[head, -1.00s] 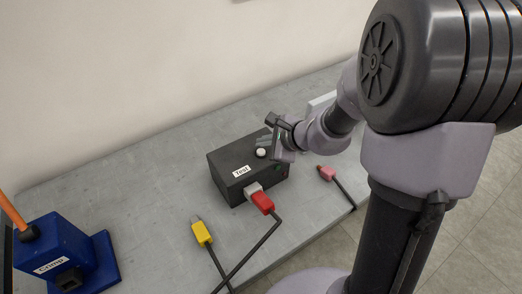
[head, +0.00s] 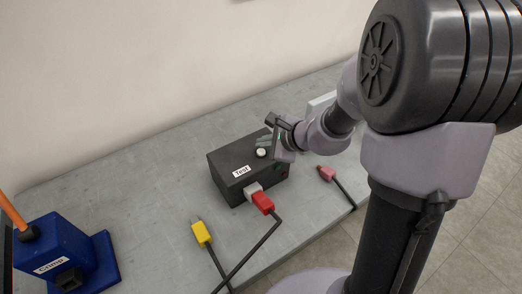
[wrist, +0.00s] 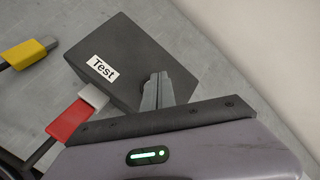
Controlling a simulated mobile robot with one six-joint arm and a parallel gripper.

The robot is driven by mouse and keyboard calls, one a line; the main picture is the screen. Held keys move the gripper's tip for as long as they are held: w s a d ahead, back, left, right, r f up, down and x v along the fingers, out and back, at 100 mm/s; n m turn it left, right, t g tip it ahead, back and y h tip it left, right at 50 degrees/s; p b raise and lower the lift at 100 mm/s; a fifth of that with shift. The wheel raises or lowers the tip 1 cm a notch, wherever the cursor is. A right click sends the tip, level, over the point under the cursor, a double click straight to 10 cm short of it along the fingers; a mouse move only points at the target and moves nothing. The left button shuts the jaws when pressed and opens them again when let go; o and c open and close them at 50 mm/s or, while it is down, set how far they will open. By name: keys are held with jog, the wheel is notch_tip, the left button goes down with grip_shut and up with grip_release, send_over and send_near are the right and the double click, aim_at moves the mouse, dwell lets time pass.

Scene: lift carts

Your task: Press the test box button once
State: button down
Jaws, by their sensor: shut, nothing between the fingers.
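The black test box (head: 228,162) with a white "Test" label stands on the grey bench, and it also shows in the wrist view (wrist: 130,48). Its round white button (head: 261,152) is on the top face in the head view; in the wrist view I cannot see the button. My gripper (head: 264,142) is shut and empty over the top of the box, its fingertips right beside the button. In the wrist view the closed fingers (wrist: 157,82) are in front of the box top. I cannot tell whether they touch it.
A red plug (head: 262,202) on a dark cable sits in the box's front socket. A yellow plug (head: 202,233) and a pink plug (head: 326,173) lie on the bench (head: 150,190). A blue "Crimp" tool (head: 62,250) stands at the left. A wall is behind.

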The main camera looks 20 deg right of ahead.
aim_at(263, 153)
jog(key=shift+f+b, duration=0.45)
jog(key=shift+b, duration=0.2)
jog(key=shift+f+b, duration=0.35)
jog(key=shift+b, duration=0.1)
dwell(0.5)
dwell(0.3)
jog(key=shift+r+p, duration=0.55)
jog(key=shift+r, duration=0.25)
jog(key=shift+r, duration=0.1)
notch_tip(263, 153, up, 5)
jog(key=p, duration=0.4)
